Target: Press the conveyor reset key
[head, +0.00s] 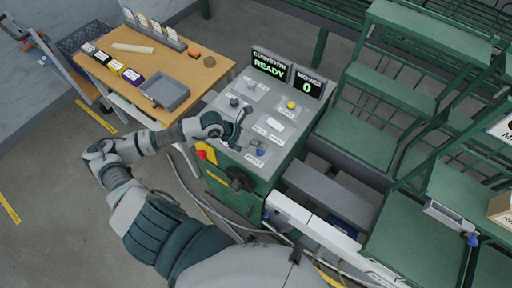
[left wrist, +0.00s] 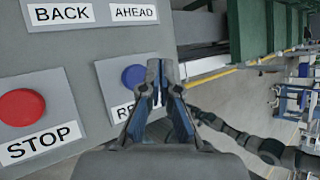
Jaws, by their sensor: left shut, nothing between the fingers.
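The grey control panel (head: 222,103) tops a green console. The blue key (head: 260,152) sits at the panel's near right corner, and in the left wrist view the blue key (left wrist: 133,76) shows above a label starting "RE", the rest hidden by my fingers. My left gripper (head: 239,128) is over the panel, left of the blue key. In the left wrist view its fingers (left wrist: 160,72) are shut and empty, their tips overlapping the key's right edge; I cannot tell whether they touch it. My right gripper is not in view.
A red STOP button (left wrist: 22,107) sits left of the blue key, with BACK (left wrist: 60,13) and AHEAD (left wrist: 134,12) labels above. A yellow button (head: 291,104) is farther back. Displays read CONVEYOR READY (head: 269,66) and MOVES 0 (head: 307,86). A wooden table (head: 190,72) stands left, green racks right.

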